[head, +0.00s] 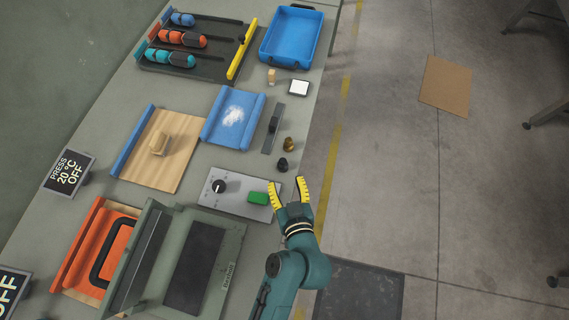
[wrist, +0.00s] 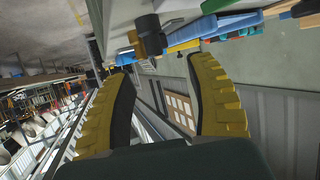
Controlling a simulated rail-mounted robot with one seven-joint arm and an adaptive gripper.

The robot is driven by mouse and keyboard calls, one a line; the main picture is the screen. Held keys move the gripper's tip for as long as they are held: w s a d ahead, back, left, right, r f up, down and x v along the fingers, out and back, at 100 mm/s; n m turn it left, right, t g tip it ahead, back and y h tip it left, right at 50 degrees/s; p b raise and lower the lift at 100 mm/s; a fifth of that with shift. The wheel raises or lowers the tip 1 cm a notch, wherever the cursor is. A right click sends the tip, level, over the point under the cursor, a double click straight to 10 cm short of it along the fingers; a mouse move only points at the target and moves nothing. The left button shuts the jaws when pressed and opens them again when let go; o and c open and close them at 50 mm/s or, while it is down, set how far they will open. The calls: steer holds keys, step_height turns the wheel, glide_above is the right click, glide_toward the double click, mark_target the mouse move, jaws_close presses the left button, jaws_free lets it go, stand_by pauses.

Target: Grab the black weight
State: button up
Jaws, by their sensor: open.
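The small black weight (head: 282,165) stands near the table's right edge in the head view. In the wrist view, a dark shape that looks like the black weight (wrist: 149,32) is at the top, beyond the fingertips. My gripper (head: 287,182) has yellow ribbed fingers and is open and empty. Its fingertips are just below the weight in the head view, apart from it. Both fingers of my gripper (wrist: 160,68) show spread apart in the wrist view.
A brass weight (head: 289,144) stands just beyond the black one. A grey panel with a black knob and green button (head: 258,198) lies left of my gripper. A dark slotted plate (head: 268,143), blue tray (head: 233,117) and white-topped block (head: 299,88) are farther up. Floor lies to the right.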

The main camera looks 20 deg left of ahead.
mark_target(284, 164)
steer(key=x, duration=0.9)
steer(key=shift+w+d+r+b, duration=0.15)
steer(key=shift+w+b, duration=0.15)
steer(key=shift+b, duration=0.1)
steer(key=shift+c, duration=0.2)
steer(key=shift+d, duration=0.1)
jaws_close()
